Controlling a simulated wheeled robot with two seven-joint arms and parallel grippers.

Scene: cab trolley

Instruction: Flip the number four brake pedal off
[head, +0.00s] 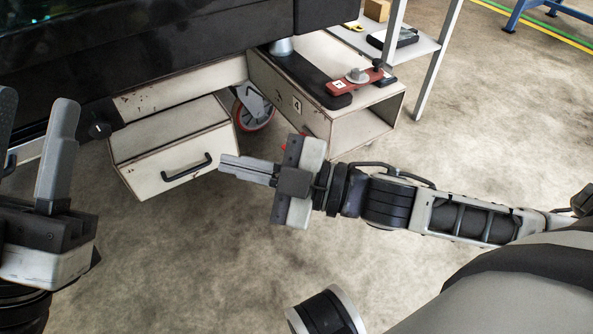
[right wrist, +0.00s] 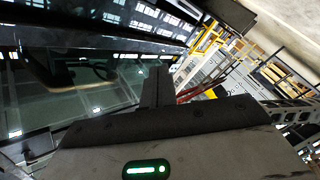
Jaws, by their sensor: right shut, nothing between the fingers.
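A caster wheel (head: 253,108) with a red rim and grey fork stands under the trolley, between the drawer and a white box. The box carries a label with the number 4 (head: 297,104). A small red piece (head: 284,147) shows just behind my right gripper; I cannot tell whether it is the brake pedal, as the gripper hides most of that spot. My right gripper (head: 224,163) is shut and empty, pointing left in front of the drawer's right end. Its dark fingers also show in the right wrist view (right wrist: 157,86). My left gripper (head: 36,105) is open and empty at the left edge.
A cream drawer (head: 172,150) with a black handle juts out at the left. A red lever (head: 350,82) marked 1 lies on top of the white box (head: 385,112). A grey shelf (head: 425,45) stands behind. The concrete floor in front is clear.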

